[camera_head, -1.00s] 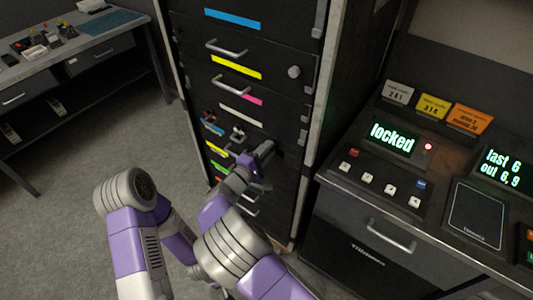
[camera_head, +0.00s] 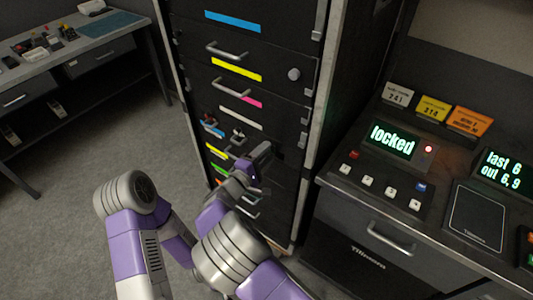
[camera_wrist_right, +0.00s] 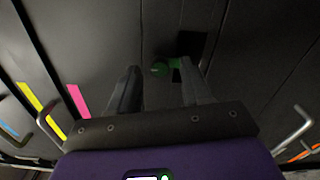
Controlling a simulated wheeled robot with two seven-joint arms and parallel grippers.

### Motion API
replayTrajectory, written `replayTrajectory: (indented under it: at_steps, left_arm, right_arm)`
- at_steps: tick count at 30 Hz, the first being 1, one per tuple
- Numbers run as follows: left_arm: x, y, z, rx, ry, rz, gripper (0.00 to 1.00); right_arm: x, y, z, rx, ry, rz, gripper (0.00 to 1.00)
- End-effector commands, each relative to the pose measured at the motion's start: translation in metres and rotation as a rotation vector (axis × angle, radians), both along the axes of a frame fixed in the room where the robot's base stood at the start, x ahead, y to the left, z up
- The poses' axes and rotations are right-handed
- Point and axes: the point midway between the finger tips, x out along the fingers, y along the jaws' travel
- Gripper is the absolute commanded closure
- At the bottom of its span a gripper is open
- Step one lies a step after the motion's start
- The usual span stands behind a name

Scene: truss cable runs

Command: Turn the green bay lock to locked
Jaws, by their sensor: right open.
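In the right wrist view a green knob (camera_wrist_right: 160,69) shows between my fingertips, beside a green piece (camera_wrist_right: 187,64) on a dark square patch of the cabinet front. My right gripper (camera_wrist_right: 160,88) is open, one finger on each side of the knob; I cannot tell whether either touches it. In the head view my right gripper (camera_head: 262,153) is at the cabinet's lower front and hides the green lock.
The black cabinet (camera_head: 262,40) has drawers with coloured strips and bar handles. At right, a console (camera_head: 345,192) carries a display (camera_head: 393,139) reading "locked" beside a red light (camera_head: 428,149). A workbench (camera_head: 75,48) stands at the far left; the floor between is clear.

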Motion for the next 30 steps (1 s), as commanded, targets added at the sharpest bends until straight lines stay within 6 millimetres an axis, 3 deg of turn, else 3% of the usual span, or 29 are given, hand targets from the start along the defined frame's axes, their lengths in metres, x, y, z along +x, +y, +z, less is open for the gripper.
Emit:
replayTrajectory:
  at_steps: [12,30]
  left_arm:
    - [0.000,0.000,0.001,0.000,0.000,0.000,0.58]
    - [0.000,0.000,0.001,0.000,0.000,0.000,0.58]
  right_arm:
    - [-0.051,0.037,0.000,0.001,0.001,0.002,0.52]
    - [-0.055,0.039,-0.001,0.001,0.003,-0.001,0.52]
